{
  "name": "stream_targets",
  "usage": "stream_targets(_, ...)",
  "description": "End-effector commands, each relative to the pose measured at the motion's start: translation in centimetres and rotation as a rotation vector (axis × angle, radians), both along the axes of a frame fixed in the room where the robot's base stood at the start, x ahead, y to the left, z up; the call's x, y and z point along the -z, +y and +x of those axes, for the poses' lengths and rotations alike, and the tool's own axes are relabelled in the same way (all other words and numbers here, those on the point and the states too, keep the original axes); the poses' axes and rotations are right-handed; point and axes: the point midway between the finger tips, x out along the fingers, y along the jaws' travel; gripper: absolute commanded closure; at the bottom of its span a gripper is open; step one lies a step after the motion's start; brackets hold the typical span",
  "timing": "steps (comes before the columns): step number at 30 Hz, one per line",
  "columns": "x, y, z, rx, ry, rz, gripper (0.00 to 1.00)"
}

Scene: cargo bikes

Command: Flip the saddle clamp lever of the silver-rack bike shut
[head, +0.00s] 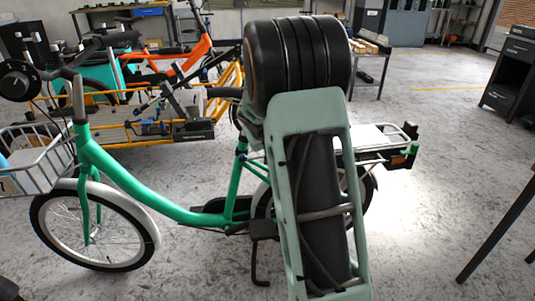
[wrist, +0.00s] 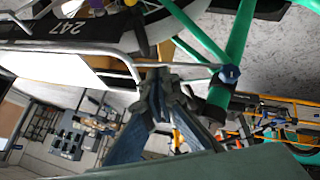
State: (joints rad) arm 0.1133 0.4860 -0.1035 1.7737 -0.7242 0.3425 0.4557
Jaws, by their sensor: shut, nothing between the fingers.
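The green bike with the silver rack (head: 375,141) stands side-on in the head view, and its green frame (head: 150,198) runs to the left. In the wrist view the silver rack tubing (wrist: 80,46) and green frame tubes (wrist: 239,40) show close up. A small blue round end (wrist: 229,74) sits where a silver bar meets the green tube. I cannot make out the clamp lever for sure. My gripper (wrist: 163,80) is shut and empty, its tips close to the silver bar; contact is unclear.
A yellow cargo bike (head: 190,130) and an orange bike (head: 185,62) stand behind. A white wire basket (head: 38,160) is at the bike's front. A dark cabinet (head: 508,75) and a table leg (head: 495,235) are at right. The floor between is clear.

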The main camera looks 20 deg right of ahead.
Motion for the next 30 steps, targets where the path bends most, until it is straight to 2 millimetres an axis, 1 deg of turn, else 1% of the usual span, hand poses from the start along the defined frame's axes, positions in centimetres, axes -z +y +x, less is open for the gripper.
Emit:
stream_targets(1,0.1,-0.7,0.1,-0.024,-0.006,-0.001,1.0)
stream_targets(3,0.1,-1.4,0.4,-0.068,-0.018,-0.003,1.0)
stream_targets(6,0.2,-2.0,0.9,-0.131,-0.034,-0.006,1.0)
stream_targets(8,0.3,-1.7,1.0,-0.133,-0.033,-0.007,1.0)
stream_targets(16,0.3,-1.7,1.1,-0.13,-0.032,-0.008,1.0)
stream_targets(24,0.1,-1.2,2.2,-0.132,-0.032,-0.008,1.0)
stream_targets(30,0.1,-1.1,2.5,-0.13,-0.032,-0.008,1.0)
